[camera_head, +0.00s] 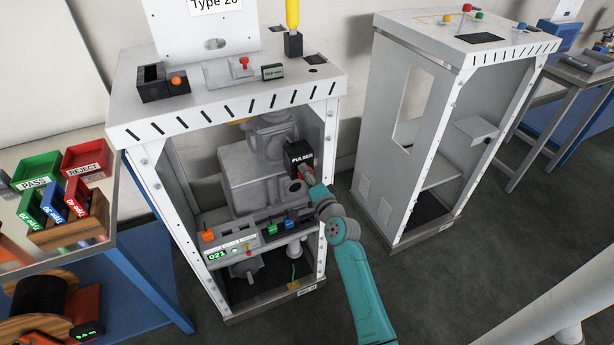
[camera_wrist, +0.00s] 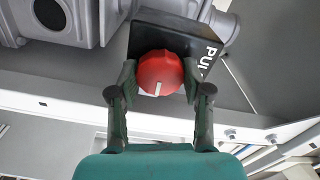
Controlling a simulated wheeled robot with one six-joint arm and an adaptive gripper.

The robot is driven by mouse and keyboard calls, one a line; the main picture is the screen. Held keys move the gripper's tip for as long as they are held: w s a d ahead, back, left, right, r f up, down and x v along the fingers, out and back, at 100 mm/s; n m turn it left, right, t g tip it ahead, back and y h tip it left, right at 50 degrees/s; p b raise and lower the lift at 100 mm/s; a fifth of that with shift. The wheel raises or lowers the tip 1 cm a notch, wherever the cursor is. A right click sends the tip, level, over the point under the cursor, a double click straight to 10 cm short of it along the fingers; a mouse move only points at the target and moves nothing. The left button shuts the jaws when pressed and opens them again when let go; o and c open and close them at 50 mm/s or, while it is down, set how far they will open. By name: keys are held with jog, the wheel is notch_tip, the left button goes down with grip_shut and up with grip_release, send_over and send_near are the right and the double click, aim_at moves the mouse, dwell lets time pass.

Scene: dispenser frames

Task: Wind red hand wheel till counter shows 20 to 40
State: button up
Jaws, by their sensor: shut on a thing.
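The red hand wheel (camera_wrist: 160,70) is a round knob with a short white mark, on the face of a black box (camera_head: 298,156) labelled PULSER. The box is mounted inside the front opening of the left dispenser frame (camera_head: 135,130). My gripper (camera_wrist: 158,82) has one finger on each side of the wheel and is shut on it. The white mark points toward my palm in the wrist view. In the head view my gripper (camera_head: 307,182) covers most of the wheel. A counter (camera_head: 217,256) low in the frame shows green digits that look like 021.
A second, empty frame (camera_head: 400,100) stands to the right. On the left are a blue bench (camera_head: 135,270), a red REJECT tray (camera_head: 88,161) and a green PASS tray (camera_head: 36,171). Grey pump housing (camera_head: 250,175) sits close beside the black box. The floor between the frames is clear.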

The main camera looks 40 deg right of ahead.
jog(key=shift+m, duration=0.5)
jog(key=o, duration=1.2)
jog(key=shift+c, duration=0.2)
jog(key=v, duration=1.2)
